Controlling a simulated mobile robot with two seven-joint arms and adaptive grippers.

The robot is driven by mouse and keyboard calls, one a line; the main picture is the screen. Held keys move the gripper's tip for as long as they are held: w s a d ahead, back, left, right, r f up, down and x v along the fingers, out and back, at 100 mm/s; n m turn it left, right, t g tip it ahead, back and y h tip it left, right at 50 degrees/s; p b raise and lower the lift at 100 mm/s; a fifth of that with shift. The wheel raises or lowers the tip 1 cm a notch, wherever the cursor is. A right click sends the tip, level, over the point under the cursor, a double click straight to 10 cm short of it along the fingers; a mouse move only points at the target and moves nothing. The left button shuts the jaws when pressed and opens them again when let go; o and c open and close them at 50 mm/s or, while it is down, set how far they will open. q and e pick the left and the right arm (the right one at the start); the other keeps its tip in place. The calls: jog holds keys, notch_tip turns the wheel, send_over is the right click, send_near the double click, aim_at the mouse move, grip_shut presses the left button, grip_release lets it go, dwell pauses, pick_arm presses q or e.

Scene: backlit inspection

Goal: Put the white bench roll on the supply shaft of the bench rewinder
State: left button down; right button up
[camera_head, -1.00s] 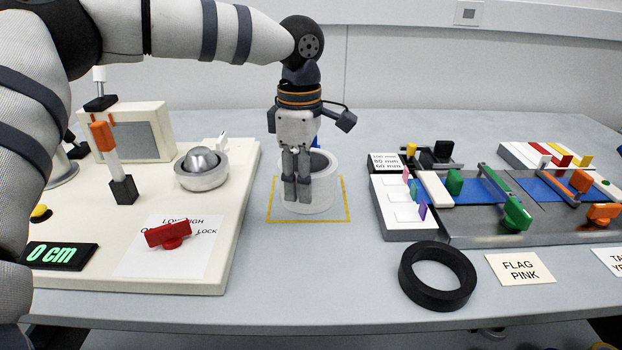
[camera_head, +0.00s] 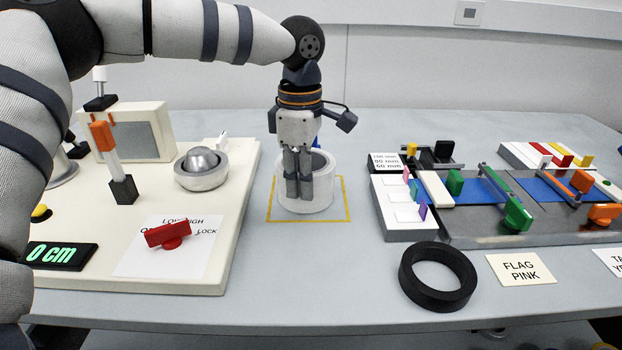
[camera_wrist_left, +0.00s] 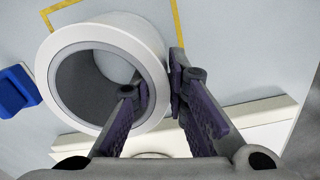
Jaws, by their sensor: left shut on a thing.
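The white bench roll (camera_head: 324,194) is a thick hollow ring with a grey inside. It stands, opening up, at the yellow-outlined square on the bench. My left gripper (camera_head: 299,192) points down and is shut on the roll's wall. In the left wrist view, the roll (camera_wrist_left: 152,40) has one finger inside its bore and one outside; the gripper (camera_wrist_left: 160,90) pinches the wall between them. The cream machine base (camera_head: 225,245) at left has a "0 cm" display and a red knob; it looks like the rewinder. I cannot make out its supply shaft for certain. My right gripper is not in view.
A silver dome in a cup (camera_head: 202,178) and an orange-topped post (camera_head: 105,137) stand on the cream base. A black ring (camera_head: 437,276) lies front right. A grey fixture (camera_head: 470,232) with coloured clamps fills the right. Bare bench lies in front of the yellow outline (camera_head: 310,221).

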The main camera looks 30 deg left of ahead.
pick_arm(q)
jog(key=shift+r+p, duration=0.35)
jog(key=shift+r, duration=2.75)
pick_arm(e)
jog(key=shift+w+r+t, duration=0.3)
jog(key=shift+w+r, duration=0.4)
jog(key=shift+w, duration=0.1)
